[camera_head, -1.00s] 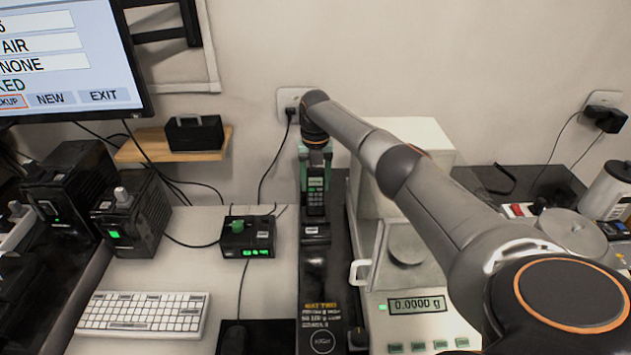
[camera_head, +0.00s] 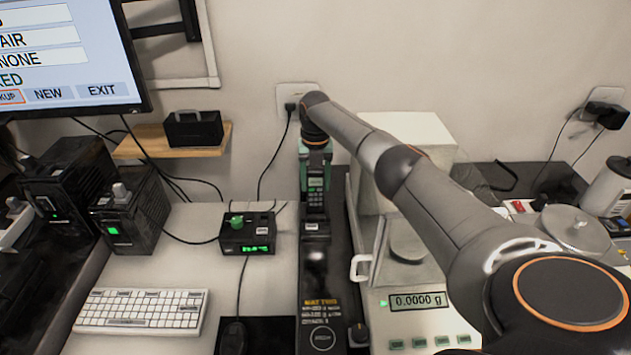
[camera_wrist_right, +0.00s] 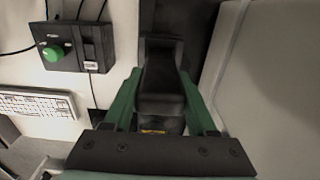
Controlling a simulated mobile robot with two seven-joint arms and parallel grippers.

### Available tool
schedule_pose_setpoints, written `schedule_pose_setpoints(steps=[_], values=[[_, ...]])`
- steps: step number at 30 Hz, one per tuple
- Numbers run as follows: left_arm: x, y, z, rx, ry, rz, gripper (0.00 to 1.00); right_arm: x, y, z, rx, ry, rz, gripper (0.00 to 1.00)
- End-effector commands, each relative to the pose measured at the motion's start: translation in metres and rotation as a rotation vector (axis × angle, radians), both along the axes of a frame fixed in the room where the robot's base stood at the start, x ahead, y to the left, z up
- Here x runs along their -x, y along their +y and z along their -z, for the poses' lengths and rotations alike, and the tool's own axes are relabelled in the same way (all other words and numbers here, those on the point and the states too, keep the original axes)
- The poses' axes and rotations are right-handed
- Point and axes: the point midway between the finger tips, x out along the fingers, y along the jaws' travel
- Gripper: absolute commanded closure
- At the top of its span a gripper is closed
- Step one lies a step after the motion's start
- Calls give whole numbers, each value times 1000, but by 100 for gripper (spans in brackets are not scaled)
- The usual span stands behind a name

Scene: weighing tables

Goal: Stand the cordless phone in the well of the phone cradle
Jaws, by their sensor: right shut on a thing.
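The cordless phone (camera_head: 315,196) is dark, with a small green-lit screen and a keypad facing me, and it stands about upright. My right gripper (camera_head: 315,172), with green fingers, is shut on its upper part. In the right wrist view, the fingers (camera_wrist_right: 163,102) flank the dark phone (camera_wrist_right: 163,75). The phone cradle (camera_head: 316,230), a black block with a pale label, is directly below the phone's lower end. I cannot tell whether the phone's foot is inside the well or just above it. My left gripper is not in view.
A balance (camera_head: 418,302) reading 0.0000 g stands close on the right. A black box with a green knob (camera_head: 247,236) is on the left, with a keyboard (camera_head: 140,310) nearer me. The wall is behind.

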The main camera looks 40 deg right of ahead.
Motion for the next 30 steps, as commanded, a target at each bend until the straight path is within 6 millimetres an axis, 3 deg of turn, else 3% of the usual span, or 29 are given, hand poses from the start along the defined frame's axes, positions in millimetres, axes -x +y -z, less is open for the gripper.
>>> schedule_pose_setpoints(steps=[23,24,30], values=[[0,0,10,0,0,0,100,0,0,12,0,0,0,100],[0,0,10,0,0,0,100,0,0,12,1,-1,0,42],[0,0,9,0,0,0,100,0,0,12,1,-1,0,19]])
